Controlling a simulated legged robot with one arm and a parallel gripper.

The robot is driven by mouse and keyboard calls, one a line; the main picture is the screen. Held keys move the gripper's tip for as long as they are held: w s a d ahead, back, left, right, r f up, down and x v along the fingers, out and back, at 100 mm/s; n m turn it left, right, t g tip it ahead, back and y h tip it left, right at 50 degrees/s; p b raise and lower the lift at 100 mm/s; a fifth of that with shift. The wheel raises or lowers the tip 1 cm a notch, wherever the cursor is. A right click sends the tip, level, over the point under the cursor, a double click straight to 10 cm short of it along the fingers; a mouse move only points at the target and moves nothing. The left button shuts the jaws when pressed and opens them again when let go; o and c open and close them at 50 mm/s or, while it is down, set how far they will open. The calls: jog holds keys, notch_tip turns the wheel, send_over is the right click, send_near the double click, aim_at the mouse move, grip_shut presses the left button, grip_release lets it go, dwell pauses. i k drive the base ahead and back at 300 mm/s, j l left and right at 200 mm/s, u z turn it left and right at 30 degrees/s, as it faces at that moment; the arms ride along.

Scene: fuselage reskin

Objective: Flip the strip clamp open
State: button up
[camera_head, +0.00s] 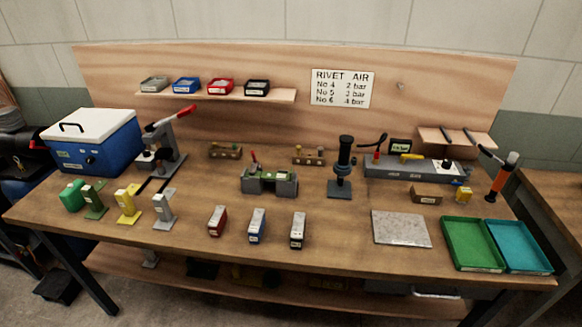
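A grey and green fixture (270,182) with a small upright red lever (255,158) stands mid-bench. It looks like the strip clamp, but no label is readable to confirm this. The lever points up and leans slightly left. I cannot tell whether the clamp is open or shut, or whether a strip lies in it. A long grey device (413,170) with a red knob and a yellow handle stands behind it to the right. My gripper is not in view.
A blue cooler (95,142) and lever press (160,150) stand at left. Several small boxes, including a blue one (257,225), stand in front of the fixture. A black stand (341,168) is close on its right. Green (471,268) and teal trays lie front right.

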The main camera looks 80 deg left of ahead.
aim_at(252, 172)
jog(key=u, duration=1.95)
jog(key=i+j+u, duration=0.1)
jog(key=u, duration=0.25)
jog(key=i+u, duration=0.55)
jog(key=u, duration=0.2)
jog(key=j+z, duration=0.2)
jog(key=z, duration=0.2)
jog(key=i+j+z, duration=0.1)
jog(key=j+z, duration=0.35)
jog(key=z, duration=0.3)
jog(key=j+z, duration=0.1)
jog(key=j, duration=0.35)
jog(key=k+j+z, duration=0.1)
jog(key=j, duration=0.35)
jog(key=k+j, duration=0.1)
jog(key=j, duration=0.35)
jog(key=k+j+z, duration=0.15)
jog(key=j, duration=0.3)
jog(key=i, duration=0.05)
